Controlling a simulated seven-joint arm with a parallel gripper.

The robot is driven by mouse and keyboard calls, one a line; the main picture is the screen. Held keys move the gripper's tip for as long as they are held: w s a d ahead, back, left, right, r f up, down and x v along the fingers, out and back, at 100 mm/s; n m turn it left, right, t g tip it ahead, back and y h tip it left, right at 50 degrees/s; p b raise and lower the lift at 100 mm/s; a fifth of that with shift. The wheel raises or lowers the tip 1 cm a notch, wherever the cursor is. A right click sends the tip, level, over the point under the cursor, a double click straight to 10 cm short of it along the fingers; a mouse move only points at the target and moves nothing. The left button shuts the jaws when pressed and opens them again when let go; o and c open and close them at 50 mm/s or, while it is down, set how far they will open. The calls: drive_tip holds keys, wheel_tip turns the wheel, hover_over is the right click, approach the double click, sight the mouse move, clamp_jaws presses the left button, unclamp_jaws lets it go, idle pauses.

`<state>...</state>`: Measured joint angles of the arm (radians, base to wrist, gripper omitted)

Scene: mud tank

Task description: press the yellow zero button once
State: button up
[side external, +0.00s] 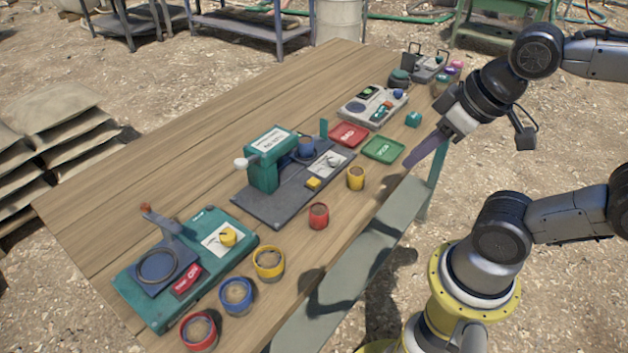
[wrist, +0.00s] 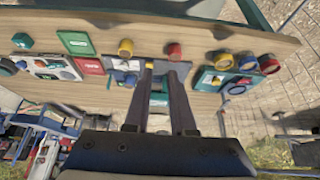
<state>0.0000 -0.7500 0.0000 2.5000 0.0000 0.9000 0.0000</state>
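A small yellow block-like button (side external: 313,183) sits on the dark base plate of the middle green device (side external: 264,160), in front of a white card. A rounder yellow knob (side external: 228,237) sits on the nearer green device (side external: 170,290). I cannot read a zero mark on either. In the wrist view a small yellow patch (wrist: 149,65) shows by one fingertip, probably the button. My gripper (side external: 418,160) is over the table's right edge, clear of both yellow parts. In the wrist view its two fingers (wrist: 160,75) stand apart with nothing between them.
A yellow cup (side external: 356,178) and a red cup (side external: 318,216) stand near the table's front edge. Yellow, blue and red cups (side external: 269,262) stand beside the near device. Red and green trays (side external: 383,150) and a grey console (side external: 372,105) lie further back. The table's left side is bare wood.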

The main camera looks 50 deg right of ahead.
clamp_jaws()
idle(1.4)
